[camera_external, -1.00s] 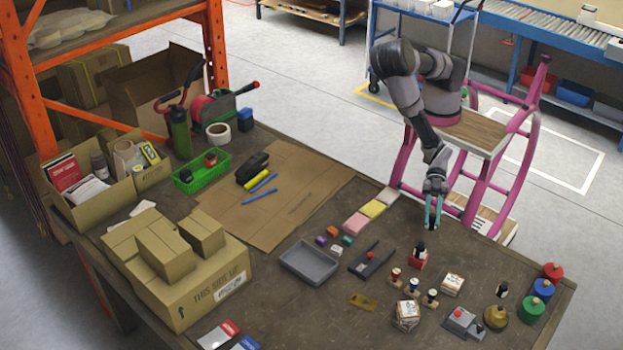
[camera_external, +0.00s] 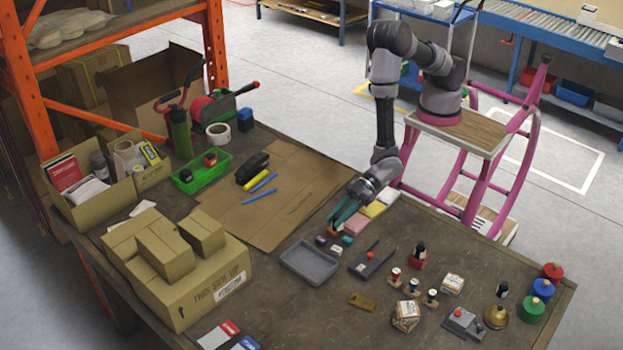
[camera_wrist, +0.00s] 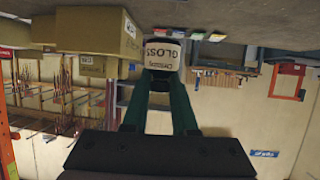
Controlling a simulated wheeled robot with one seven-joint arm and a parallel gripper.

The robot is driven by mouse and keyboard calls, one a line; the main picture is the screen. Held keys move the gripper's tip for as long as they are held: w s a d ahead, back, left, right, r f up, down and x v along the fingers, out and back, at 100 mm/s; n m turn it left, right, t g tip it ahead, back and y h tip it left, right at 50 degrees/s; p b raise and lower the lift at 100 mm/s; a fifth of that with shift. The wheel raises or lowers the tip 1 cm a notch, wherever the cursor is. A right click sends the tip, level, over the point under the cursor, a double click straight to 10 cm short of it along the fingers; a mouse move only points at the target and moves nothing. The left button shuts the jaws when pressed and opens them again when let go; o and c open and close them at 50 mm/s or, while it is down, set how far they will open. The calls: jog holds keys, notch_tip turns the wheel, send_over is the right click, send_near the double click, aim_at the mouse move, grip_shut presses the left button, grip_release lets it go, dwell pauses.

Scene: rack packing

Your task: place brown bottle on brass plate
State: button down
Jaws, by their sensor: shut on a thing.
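In the external view the held bottle is hardly visible at the fingertips. The brass plate (camera_external: 361,301) is a small flat golden rectangle lying bare on the bench, in front and to the right of my gripper.
Bench is clear before the plate.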

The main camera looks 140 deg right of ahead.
jog(key=w+a+f, duration=0.2)
jog(key=w+a, duration=0.3)
jog(key=a, duration=0.2)
send_over(362, 302)
jog(key=f, duration=0.1)
jog(key=shift+m+h, duration=0.3)
notch_tip(362, 302, down, 5)
jog(key=shift+a+f, duration=0.1)
jog(key=shift+f, duration=2.3)
jog(key=shift+f, duration=0.1)
jog(key=c, duration=0.7)
grip_release()
